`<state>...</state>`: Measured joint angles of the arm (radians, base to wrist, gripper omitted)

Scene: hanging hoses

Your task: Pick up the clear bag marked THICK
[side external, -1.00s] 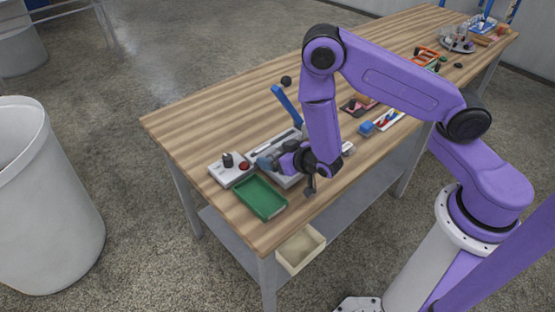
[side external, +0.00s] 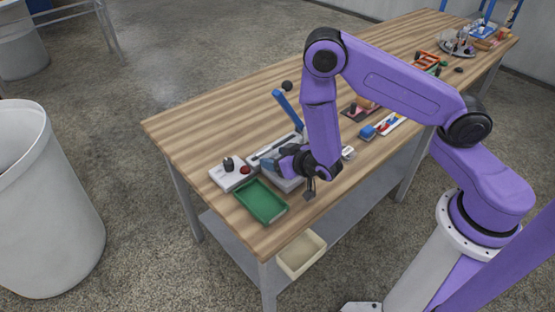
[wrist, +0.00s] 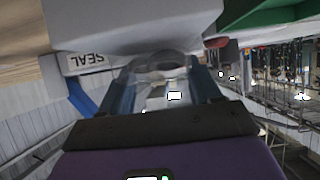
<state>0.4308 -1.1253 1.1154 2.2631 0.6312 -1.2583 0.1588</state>
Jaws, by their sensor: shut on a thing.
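My gripper (side external: 268,165) reaches sideways over the grey sealer (side external: 289,181) near the table's front left corner. In the wrist view its two blue fingers (wrist: 165,88) are shut on a thin, see-through thing, which I take to be the clear bag (wrist: 165,66). No THICK mark can be read on it. In the side view the bag is too small or hidden to make out. The sealer's pale body (wrist: 130,25) fills the top of the wrist view, upside down and close to the fingertips. I cannot tell whether the bag touches it.
A green tray (side external: 260,201) lies in front of the sealer. A white box with a black knob and red button (side external: 231,172) stands to its left. The sealer's blue lever (side external: 287,108) rises behind. A label reading SEAL (wrist: 86,60) shows. The table's left middle is clear.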

